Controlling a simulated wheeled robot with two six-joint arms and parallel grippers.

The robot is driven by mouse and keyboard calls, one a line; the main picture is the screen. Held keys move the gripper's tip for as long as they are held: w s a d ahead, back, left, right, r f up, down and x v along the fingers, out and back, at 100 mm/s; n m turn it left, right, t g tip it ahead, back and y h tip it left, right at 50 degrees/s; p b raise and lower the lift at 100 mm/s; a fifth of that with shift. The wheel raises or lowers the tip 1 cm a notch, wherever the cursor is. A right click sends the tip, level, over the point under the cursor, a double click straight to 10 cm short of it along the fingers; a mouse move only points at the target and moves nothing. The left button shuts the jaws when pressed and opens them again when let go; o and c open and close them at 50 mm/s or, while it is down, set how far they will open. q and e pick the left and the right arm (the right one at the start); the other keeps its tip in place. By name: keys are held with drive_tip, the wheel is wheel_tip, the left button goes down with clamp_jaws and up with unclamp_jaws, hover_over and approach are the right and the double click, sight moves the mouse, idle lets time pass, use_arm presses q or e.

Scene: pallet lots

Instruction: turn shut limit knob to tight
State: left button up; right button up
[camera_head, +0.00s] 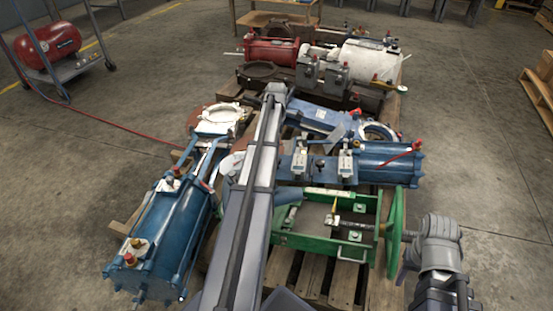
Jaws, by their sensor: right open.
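Several valve actuators lie on pallets. I cannot tell which fitting is the shut limit knob. A blue cylinder actuator (165,230) at left has small red-and-brass fittings (130,258) on its near end. Another blue actuator (385,165) at right has a red lever (405,152). A green frame (325,241) has a green handwheel (394,232) on its right side. My right gripper (408,262) is at lower right, open, close to the handwheel; contact is unclear. My left gripper is not in view.
A long grey link, apparently mine, crosses the middle and hides parts behind it. A red actuator (270,51) and a white cylinder (370,63) lie at the back. A red tank (48,45) stands on a cart at left. A red hose (115,125) crosses otherwise clear floor.

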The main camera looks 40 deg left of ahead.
use_arm(q)
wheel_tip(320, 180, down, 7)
drive_tip(key=b, duration=0.6)
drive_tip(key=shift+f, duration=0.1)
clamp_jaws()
idle(0.3)
